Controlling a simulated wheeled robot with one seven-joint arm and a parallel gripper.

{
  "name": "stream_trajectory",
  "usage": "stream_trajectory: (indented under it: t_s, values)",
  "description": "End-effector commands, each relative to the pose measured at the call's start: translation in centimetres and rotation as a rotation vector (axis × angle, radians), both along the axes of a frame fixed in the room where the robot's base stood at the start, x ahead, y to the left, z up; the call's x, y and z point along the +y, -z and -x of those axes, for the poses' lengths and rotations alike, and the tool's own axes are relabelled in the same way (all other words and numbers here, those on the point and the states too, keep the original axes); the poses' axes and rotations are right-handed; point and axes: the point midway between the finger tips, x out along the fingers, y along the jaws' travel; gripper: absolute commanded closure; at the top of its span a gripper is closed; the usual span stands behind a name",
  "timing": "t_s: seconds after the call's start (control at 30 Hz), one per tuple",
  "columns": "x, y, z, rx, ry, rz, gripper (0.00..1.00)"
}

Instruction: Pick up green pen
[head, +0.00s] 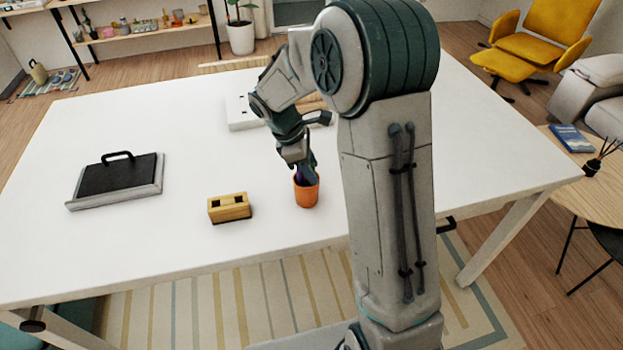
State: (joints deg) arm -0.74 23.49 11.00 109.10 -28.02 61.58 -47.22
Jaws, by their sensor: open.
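An orange cup (306,191) stands upright on the white table (180,130), near its front edge. My gripper (304,170) is directly above the cup and points down at its mouth, with the fingertips at or just inside the rim. A small dark purplish thing shows between the fingers at the cup's mouth. I cannot make out a green pen; the cup's inside is mostly hidden by the gripper. The jaws are open.
A yellow block with two square holes (229,208) sits left of the cup. A black board with a handle (118,178) lies further left. A white box (242,112) stands behind my gripper. The table between them is clear.

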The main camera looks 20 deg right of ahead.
Motion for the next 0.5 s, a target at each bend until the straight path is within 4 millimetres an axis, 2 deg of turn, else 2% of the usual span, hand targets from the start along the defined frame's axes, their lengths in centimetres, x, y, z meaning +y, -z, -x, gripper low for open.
stream_trajectory:
  t_s: [0.2,0.23,0.37,0.5]
  values:
    - [-0.07,0.16,-0.01,-0.002,0.0,0.0,0.59]
    - [-0.07,0.16,-0.01,-0.002,0.0,0.0,0.61]
    - [-0.07,0.13,-0.02,-0.002,0.0,0.0,0.98]
    - [-0.07,0.12,-0.02,-0.002,0.0,0.001,1.0]
